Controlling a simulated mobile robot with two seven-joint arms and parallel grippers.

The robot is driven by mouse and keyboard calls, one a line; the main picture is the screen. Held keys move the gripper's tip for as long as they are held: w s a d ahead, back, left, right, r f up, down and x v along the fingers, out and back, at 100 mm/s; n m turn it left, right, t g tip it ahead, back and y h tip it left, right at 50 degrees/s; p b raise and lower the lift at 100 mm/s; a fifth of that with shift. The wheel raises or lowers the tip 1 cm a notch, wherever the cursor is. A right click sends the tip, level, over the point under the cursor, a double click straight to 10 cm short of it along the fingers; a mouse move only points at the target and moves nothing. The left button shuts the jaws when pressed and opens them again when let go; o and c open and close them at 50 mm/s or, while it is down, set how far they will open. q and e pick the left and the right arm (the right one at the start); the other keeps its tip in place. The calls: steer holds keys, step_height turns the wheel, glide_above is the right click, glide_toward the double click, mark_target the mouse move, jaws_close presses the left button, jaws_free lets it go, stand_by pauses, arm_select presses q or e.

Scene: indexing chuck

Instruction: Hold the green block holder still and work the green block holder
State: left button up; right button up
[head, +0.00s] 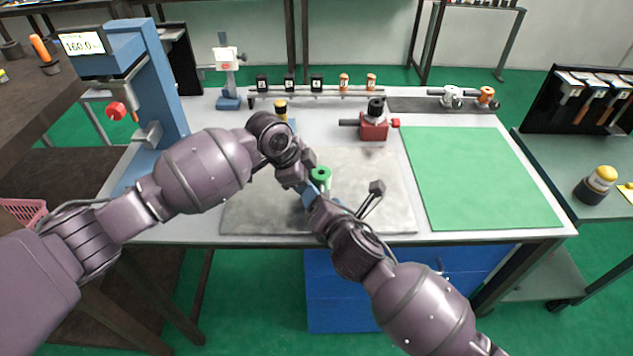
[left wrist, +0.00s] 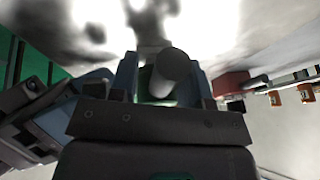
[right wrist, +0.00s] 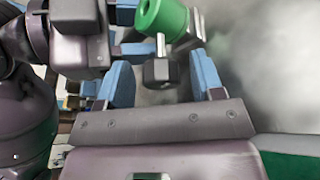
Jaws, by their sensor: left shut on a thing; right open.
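The green block holder (head: 320,174) shows as a green ring with a dark centre above the grey plate, between my two grippers. My left gripper (head: 304,172) is shut on it from the left. In the left wrist view a grey cylinder (left wrist: 174,68) stands between the blue fingers, with a little green behind it. In the right wrist view the holder is a green cylinder (right wrist: 163,17) with a metal part beside it and a small dark block (right wrist: 160,71) on a short pin. My right gripper (right wrist: 160,78) is open, its blue fingers on either side of that block. Contact is unclear.
The grey plate (head: 255,205) lies under both grippers. A red fixture (head: 374,127) is behind, a blue press (head: 165,85) at left. The green mat (head: 480,175) is clear.

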steer(key=shift+n+g+h, duration=0.3)
steer(key=shift+n+h, duration=0.5)
steer(key=shift+n, duration=0.4)
steer(key=n+h, duration=0.2)
steer(key=n, duration=0.1)
steer(key=shift+a, duration=0.15)
steer(key=a+v, duration=0.1)
steer(key=v, duration=1.1)
steer(key=s+d+f+m+g, duration=0.1)
steer(key=s+d+f+m, duration=0.3)
steer(key=d+f+m, duration=0.5)
steer(key=s+d+f+m+g, duration=0.1)
steer(key=s+d+f+m, duration=0.3)
steer(key=d+f+m, duration=0.6)
steer(key=d+m, duration=0.3)
steer(key=m, duration=0.9)
steer(key=shift+s+d+m+h, duration=0.15)
steer(key=shift+s+m+h, duration=0.15)
steer(key=shift+m, duration=0.1)
